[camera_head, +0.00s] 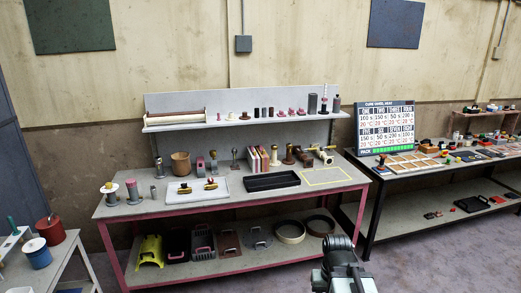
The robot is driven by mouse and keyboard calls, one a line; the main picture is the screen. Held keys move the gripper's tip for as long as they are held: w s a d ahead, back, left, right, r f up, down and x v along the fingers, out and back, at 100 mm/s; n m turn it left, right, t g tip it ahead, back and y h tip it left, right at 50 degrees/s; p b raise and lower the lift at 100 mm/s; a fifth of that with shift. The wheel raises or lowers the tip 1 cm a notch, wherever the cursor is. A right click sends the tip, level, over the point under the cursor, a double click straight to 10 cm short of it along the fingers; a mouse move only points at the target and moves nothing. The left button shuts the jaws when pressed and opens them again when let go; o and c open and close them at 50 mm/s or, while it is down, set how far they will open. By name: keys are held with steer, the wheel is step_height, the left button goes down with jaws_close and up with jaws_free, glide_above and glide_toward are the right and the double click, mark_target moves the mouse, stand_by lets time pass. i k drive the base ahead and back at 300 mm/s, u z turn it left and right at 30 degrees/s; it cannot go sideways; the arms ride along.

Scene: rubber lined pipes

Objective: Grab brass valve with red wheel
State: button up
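Small brass fittings (184,190) lie on a white tray on the middle workbench. A second brass piece (211,185) lies beside them on the tray. A larger brass, valve-like piece (322,154) stands at the back right of the same bench. All are too small for me to tell which has a red wheel. My gripper (338,243) shows at the bottom of the view, dark grey, in front of the bench and apart from these pieces. Its fingers are not clear enough to tell open from shut.
The white tray (230,194) and a black tray (270,182) sit on the red-framed bench (150,207). A second bench (400,178) is at right, and a small table with cans (37,254) at left.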

mark_target(208, 187)
steer(key=u, duration=0.05)
steer(key=i, duration=3.55)
steer(key=u, duration=4)
